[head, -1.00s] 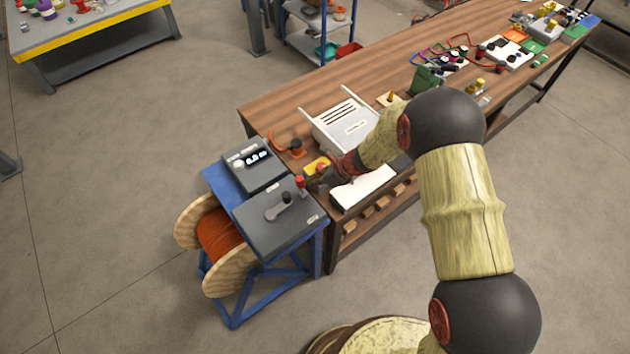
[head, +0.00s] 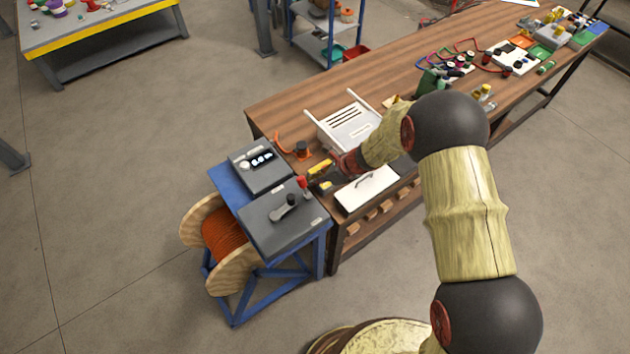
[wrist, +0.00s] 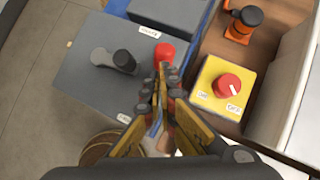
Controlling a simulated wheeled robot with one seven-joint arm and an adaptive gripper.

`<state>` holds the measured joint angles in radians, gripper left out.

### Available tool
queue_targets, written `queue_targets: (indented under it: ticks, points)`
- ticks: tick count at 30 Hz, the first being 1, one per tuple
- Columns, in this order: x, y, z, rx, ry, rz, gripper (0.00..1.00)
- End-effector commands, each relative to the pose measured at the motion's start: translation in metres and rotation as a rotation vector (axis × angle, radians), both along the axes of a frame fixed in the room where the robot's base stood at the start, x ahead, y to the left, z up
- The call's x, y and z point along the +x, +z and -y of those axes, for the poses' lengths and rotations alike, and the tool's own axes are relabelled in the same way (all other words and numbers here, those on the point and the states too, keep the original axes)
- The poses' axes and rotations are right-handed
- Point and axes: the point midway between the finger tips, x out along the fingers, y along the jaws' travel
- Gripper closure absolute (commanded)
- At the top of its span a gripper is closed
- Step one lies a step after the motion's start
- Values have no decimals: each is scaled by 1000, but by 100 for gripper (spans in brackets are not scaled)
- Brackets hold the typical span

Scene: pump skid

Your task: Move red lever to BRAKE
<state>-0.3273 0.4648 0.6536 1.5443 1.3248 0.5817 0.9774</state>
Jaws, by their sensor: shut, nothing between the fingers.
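The red lever (head: 303,182) stands at the right edge of a dark grey control box (head: 262,228) on the blue drum stand. In the wrist view its red knob (wrist: 165,54) shows just beyond my fingertips, and the grey box (wrist: 85,75) lies to its left. My gripper (wrist: 168,72) is shut and empty, its fingertips right at the near side of the knob; I cannot tell whether they touch it. In the head view my gripper (head: 319,186) is just right of the lever. The lever's shaft is mostly hidden, and the box labels are too small to read.
A grey lever with a black knob (wrist: 124,61) is on the same box. A yellow switch box with a red knob (wrist: 228,86) stands close right of my fingers. An orange-and-black part (wrist: 243,22) is beyond it. A cable drum (head: 222,238) sits below.

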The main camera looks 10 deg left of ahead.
Motion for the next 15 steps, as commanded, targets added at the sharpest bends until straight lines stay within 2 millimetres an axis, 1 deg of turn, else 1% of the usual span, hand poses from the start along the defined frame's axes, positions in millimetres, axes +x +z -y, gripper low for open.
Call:
queue_targets:
  ticks: [8,11,15]
  points:
    - [0,1,3,0,0,0,100]
    - [2,6,11,0,-1,0,100]
    - [5,19,31,0,0,0,100]
